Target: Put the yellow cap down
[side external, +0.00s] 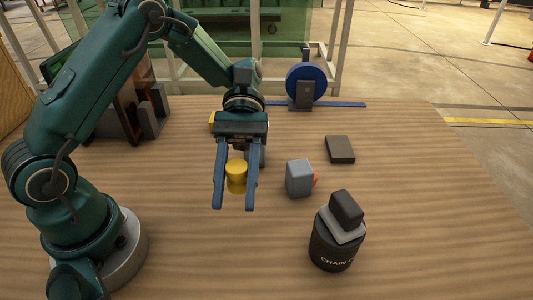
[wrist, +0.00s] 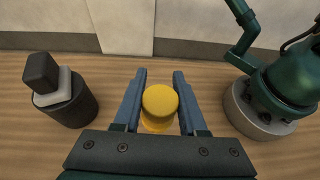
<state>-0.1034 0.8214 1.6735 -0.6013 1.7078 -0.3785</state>
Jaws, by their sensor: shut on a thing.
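A grey block (side external: 299,178) with an orange part stands right of my gripper. A black canister (side external: 333,248) with blocks stacked on it is at the front right. A dark flat block (side external: 340,149) lies behind. A blue disc (side external: 306,83) stands at the back. The right table is clear.

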